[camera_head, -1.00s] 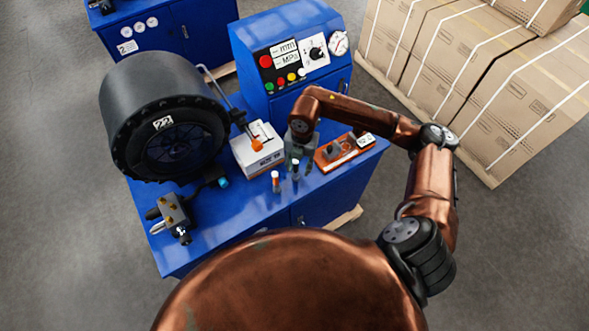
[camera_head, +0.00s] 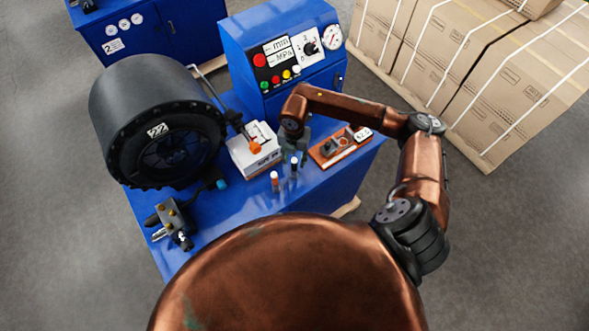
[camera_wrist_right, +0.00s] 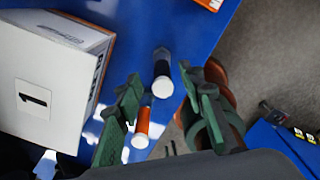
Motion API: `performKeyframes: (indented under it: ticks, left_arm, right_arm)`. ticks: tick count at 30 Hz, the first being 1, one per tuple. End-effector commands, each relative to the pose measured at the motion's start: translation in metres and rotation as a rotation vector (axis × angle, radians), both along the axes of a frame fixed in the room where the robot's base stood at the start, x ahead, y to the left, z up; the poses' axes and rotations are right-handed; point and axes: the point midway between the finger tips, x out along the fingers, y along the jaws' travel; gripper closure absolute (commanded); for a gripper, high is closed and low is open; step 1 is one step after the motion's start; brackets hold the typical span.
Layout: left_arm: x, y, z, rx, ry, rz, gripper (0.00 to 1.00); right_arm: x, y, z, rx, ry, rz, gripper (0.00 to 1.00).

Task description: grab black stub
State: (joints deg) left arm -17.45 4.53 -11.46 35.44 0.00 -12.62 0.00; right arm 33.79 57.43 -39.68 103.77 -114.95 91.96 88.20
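The black stub (camera_head: 294,167) stands upright on the blue bench top, just in front of my right gripper (camera_head: 296,150) in the head view. In the right wrist view the black stub (camera_wrist_right: 162,68) shows a pale end and lies, in the picture, between and just beyond the fingertips. My right gripper (camera_wrist_right: 160,78) has two dark green fingers spread apart, with nothing held between them. An orange stub (camera_head: 275,182) stands left of the black one; in the wrist view the orange stub (camera_wrist_right: 142,122) appears nearer the left finger. My left gripper is not in view.
A white box (camera_head: 256,150) stands left of the gripper; it is close on the left in the wrist view (camera_wrist_right: 45,80). An orange tray (camera_head: 325,155) with parts lies right. A large black drum (camera_head: 150,120) and a valve block (camera_head: 172,218) are at left.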

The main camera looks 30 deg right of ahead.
Motion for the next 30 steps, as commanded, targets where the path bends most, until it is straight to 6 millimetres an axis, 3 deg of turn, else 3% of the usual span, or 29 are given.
performKeyframes:
  ticks: [7,16,30]
  left_arm:
    - [-0.006,0.002,0.012,0.002,0.008,0.001,0.60]
    - [0.011,0.001,0.013,0.000,-0.014,-0.002,0.60]
    - [0.006,0.001,0.013,0.001,-0.008,-0.002,0.60]
  right_arm:
    - [-0.004,-0.001,-0.032,0.001,0.002,-0.003,0.64]
    - [-0.004,-0.001,-0.038,0.000,0.000,-0.002,0.64]
    - [-0.004,-0.001,-0.037,0.000,0.000,-0.003,0.97]
